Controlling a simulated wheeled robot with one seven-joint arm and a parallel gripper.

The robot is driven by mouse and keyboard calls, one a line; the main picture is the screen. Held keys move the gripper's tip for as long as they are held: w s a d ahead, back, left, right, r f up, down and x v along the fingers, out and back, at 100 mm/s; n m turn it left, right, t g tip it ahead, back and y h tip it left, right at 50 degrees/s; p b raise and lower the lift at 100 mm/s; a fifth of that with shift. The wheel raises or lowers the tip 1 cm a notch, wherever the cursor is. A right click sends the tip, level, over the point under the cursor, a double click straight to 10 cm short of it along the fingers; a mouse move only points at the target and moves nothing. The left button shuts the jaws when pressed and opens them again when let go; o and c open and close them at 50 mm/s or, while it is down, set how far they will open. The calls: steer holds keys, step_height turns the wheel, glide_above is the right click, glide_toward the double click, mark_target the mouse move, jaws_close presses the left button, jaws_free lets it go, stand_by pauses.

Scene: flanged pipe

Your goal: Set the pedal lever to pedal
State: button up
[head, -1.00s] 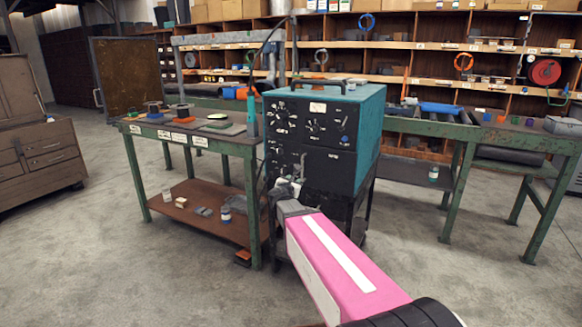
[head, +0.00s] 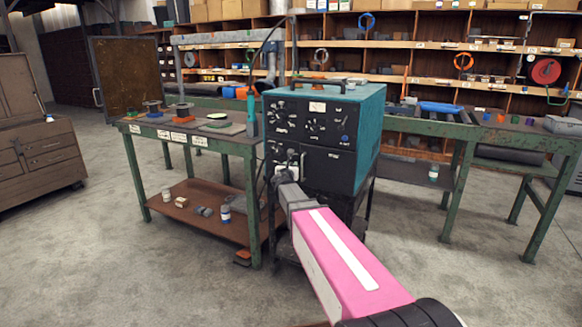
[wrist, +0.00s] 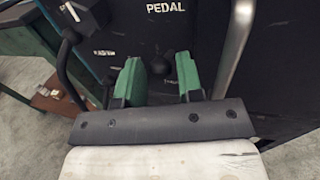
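The welder-like machine (head: 325,135) has a black front panel and a teal side. In the wrist view its black panel (wrist: 205,50) fills the upper part, with a white PEDAL label (wrist: 165,8). A small dark round knob (wrist: 158,66), which looks like the lever's end, shows below the label between my fingers. My gripper (wrist: 162,78) has two green fingers, which are apart with a gap around the knob; I cannot tell whether either touches it. In the head view my gripper (head: 284,175) is at the panel's lower left, and the lever is hidden there.
A green workbench (head: 190,135) with small items stands left of the machine. A black bent rod or cable (wrist: 68,65) and a grey curved bar (wrist: 233,45) flank the fingers. More green benches (head: 430,125) stand right. The floor in front is clear.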

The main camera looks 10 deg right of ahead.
steer(key=shift+w+d, duration=0.25)
steer(key=shift+w, duration=0.4)
steer(key=shift+c, duration=0.3)
jaws_close()
steer(key=shift+w+d+r+m+g+y, duration=0.1)
steer(key=shift+r+m+g+y, duration=0.25)
steer(key=shift+g, duration=0.55)
